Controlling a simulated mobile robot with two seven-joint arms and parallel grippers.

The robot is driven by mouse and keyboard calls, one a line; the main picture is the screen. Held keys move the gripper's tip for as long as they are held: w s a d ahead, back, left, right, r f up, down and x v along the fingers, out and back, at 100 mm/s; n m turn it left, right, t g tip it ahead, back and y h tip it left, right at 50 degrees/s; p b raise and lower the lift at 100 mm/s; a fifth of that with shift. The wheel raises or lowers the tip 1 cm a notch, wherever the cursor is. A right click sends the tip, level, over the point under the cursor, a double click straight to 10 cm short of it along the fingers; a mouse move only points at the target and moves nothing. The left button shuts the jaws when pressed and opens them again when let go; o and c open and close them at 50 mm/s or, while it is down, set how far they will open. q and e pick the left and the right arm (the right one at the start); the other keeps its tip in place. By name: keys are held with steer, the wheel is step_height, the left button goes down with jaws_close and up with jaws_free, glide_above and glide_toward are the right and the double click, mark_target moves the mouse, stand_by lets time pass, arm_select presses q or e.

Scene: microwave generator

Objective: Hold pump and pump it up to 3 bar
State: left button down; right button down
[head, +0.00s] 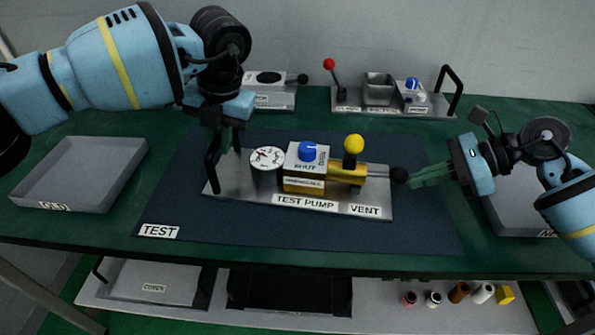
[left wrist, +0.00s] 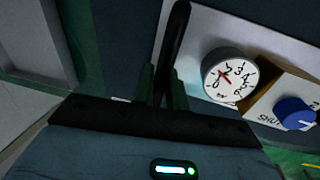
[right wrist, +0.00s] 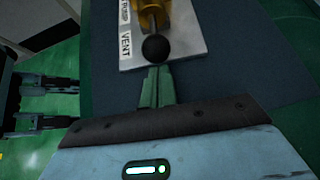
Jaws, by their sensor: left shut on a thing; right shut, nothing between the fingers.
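The test pump's silver base plate (head: 235,185) lies on the dark blue mat marked TEST. On it are a white round gauge (head: 267,158), a blue knob (head: 307,150) marked SHUT, a brass cylinder (head: 345,172), a yellow ball knob (head: 354,144) and a black ball (head: 399,175) at the right end. In the left wrist view the gauge (left wrist: 229,75) has a red needle; its exact reading is unclear. My left gripper (head: 224,128) is shut on the black handle (head: 212,168) at the plate's left end. My right gripper (head: 414,178) is shut and empty, tips right at the black ball (right wrist: 155,49).
A grey tray (head: 82,170) stands at the left and another grey tray (head: 512,212) at the right, partly behind my right arm. Two fixtures stand along the back, one with a red-knobbed lever (head: 329,64). The mat in front of the pump is clear.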

steer(key=shift+a, duration=0.95)
steer(key=shift+w+a, duration=0.1)
steer(key=shift+a, duration=0.45)
steer(key=shift+s+d, duration=0.15)
steer(key=shift+d, duration=1.35)
steer(key=shift+s+d, duration=0.15)
steer(key=shift+d, duration=1.35)
